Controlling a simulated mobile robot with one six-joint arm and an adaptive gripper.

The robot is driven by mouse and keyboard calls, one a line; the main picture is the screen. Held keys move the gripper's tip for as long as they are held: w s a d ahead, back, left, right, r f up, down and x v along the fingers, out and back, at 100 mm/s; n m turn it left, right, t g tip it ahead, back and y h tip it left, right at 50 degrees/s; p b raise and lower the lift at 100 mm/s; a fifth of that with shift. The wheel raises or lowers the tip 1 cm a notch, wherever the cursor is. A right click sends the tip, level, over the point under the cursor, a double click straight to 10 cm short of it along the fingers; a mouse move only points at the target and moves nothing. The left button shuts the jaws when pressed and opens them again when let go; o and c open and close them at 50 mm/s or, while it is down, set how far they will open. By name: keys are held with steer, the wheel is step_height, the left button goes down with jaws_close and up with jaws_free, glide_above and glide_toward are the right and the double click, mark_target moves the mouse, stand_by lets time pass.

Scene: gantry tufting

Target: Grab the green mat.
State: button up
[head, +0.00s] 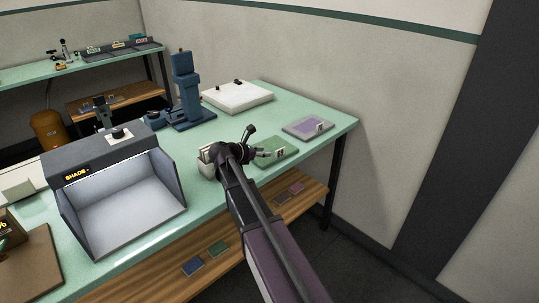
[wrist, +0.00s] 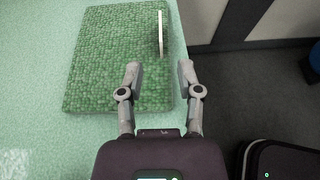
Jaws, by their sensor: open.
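The green mat (head: 283,152) lies flat near the front edge of the green-topped table, partly hidden by my arm. In the wrist view the mat (wrist: 105,60) is a textured green slab with a thin pale tag (wrist: 160,33) standing along its right side. My gripper (wrist: 158,72) is open and empty. Its left finger appears over the mat's right part and its right finger over the table edge. The tag is ahead of the gap between the fingers. In the head view my gripper (head: 258,143) is just left of the mat; contact cannot be told.
A purple mat (head: 307,128) with a similar tag lies farther right on the table (head: 340,127). A white box (head: 237,95), a blue device (head: 187,90) and a grey SHADE booth (head: 115,195) stand to the left. Small swatches lie on the wooden shelf (head: 262,203) below.

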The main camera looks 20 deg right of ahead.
mark_target(278, 152)
steer(key=shift+b+x, duration=0.55)
steer(key=shift+x, duration=1.5)
steer(key=shift+b+x, duration=0.9)
steer(key=shift+x, duration=1.05)
steer(key=shift+d+f, duration=0.4)
steer(key=shift+d, duration=0.15)
jaws_close()
